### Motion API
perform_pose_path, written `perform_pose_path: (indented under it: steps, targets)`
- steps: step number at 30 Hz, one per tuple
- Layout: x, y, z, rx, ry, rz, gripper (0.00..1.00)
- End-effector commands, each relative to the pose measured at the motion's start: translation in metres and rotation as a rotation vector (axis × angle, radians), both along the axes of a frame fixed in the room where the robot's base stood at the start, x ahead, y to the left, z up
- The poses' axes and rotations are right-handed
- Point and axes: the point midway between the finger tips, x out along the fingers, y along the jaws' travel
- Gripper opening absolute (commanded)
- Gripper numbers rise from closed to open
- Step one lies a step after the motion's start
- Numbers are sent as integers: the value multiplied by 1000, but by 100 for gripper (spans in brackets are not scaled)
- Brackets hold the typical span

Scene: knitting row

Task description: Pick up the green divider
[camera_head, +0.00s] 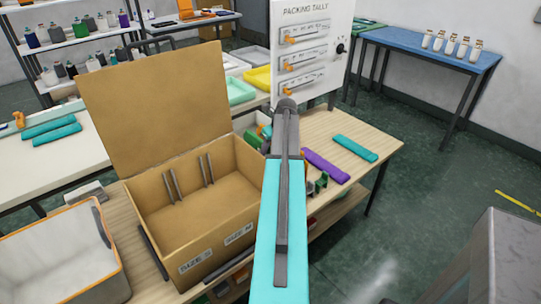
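A flat blue-green divider (355,148) lies on the right part of the wooden table (385,146), near its right end. A purple divider (325,165) lies to its left and nearer. Two more blue-green dividers (54,130) lie on the white table at the left. My arm, a turquoise link with a grey bar along it, rises from the bottom edge across the middle. I cannot make out my gripper or its fingers; the arm hides part of the table.
An open cardboard box (205,225) with grey slot strips inside stands left of the arm, its tall lid raised. A white tub (62,255) is at lower left. A packing tally board (312,50) stands behind the table. Small parts (319,183) sit near the purple divider.

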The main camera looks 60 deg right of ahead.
Motion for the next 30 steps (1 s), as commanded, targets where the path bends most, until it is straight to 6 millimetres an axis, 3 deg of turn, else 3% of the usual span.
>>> perform_pose_path:
  steps: [14, 30]
  targets:
    - [3, 0, -4, 1, 0, 1, 38]
    - [20, -6, -47, 0, 0, 3, 38]
